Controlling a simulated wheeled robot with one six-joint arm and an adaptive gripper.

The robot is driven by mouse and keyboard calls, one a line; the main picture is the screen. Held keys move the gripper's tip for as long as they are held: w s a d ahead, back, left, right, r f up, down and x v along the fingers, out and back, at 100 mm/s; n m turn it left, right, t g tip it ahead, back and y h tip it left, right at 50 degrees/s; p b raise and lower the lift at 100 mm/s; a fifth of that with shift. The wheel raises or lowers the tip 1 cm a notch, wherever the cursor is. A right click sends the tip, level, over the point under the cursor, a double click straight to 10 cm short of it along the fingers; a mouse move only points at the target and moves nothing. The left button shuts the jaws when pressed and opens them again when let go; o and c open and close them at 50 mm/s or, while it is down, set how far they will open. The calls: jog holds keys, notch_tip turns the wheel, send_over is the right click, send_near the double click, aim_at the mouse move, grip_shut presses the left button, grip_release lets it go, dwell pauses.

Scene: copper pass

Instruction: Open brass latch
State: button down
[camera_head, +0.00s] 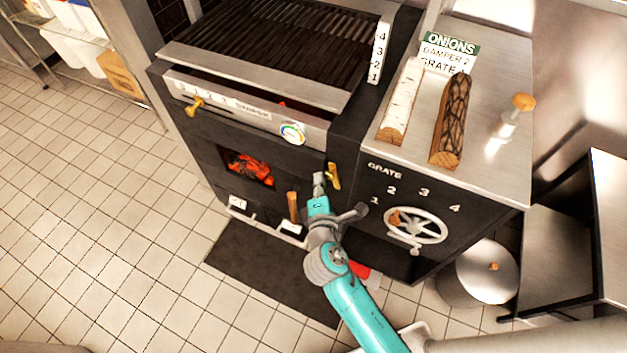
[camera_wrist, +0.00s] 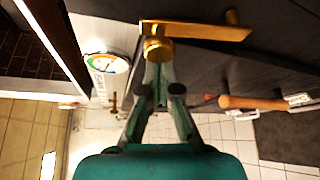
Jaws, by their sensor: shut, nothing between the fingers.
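The brass latch (camera_head: 333,177) is on the front of the black grill, right of the fire window. In the wrist view the latch (camera_wrist: 205,32) shows as a round pivot with a flat bar reaching right. My gripper (camera_head: 319,180) is close beside the latch, on its left in the head view. In the wrist view my gripper (camera_wrist: 160,75) has its fingers together just under the pivot, with nothing between them. I cannot tell whether the tips touch the brass. The fire window (camera_head: 247,167) shows glowing coals behind the dark front.
A wooden handle (camera_head: 293,207) sticks out low on the front. The spoked wheel (camera_head: 415,226) is to the right of my arm. A round gauge (camera_head: 292,132) and brass damper lever (camera_head: 194,106) are above. Two logs lie on the steel top (camera_head: 488,165). Tiled floor at left is free.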

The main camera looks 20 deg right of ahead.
jog(key=shift+s+d+r+m+t, duration=0.3)
jog(key=shift+s+d+m, duration=0.2)
jog(key=shift+s+d, duration=0.1)
jog(key=shift+d, duration=0.15)
jog(key=shift+s, duration=0.1)
jog(key=v, duration=1.2)
dwell(0.6)
